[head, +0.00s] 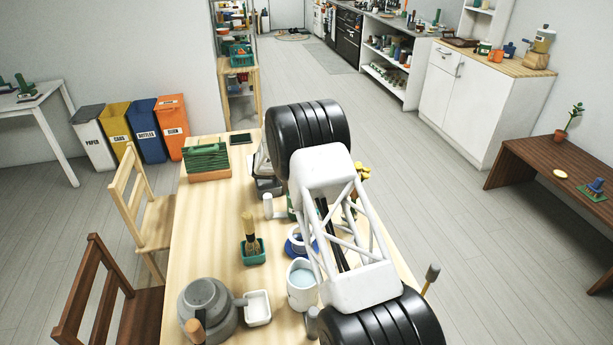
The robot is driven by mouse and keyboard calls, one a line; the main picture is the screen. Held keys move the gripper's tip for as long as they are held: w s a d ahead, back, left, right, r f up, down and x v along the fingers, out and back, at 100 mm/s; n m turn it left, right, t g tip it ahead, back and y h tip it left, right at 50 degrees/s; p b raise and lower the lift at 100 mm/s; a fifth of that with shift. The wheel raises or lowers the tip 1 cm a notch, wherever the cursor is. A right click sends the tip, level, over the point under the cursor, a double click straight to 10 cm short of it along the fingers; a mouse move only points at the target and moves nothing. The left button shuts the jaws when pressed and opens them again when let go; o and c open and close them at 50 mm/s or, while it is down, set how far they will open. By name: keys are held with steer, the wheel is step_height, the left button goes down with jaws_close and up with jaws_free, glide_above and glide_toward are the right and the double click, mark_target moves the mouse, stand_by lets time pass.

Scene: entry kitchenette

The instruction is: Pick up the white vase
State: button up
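A white, round, open-topped vessel (302,288) with a pale blue inside stands upright on the light wooden table (217,225), just left of my arm's lower part. A small white upright cylinder (268,206) stands farther back. I cannot tell for sure which of these is the white vase. My arm, with its white lattice link and large black joints, stretches over the table's right side and covers part of it. I cannot make out my gripper or its fingers; the arm hides what lies behind it.
Near the vessel are a grey pot (208,308), a small white dish (257,307), a green holder with a brush (252,250) and a blue-and-white round item (297,243). A green rack (207,160) stands at the back left. Chairs (150,210) line the table's left side.

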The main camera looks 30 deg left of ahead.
steer(key=shift+c, duration=0.5)
steer(key=c, duration=1.1)
steer(key=shift+r, duration=0.15)
step_height(320, 180, up, 10)
stand_by(0.4)
stand_by(0.6)
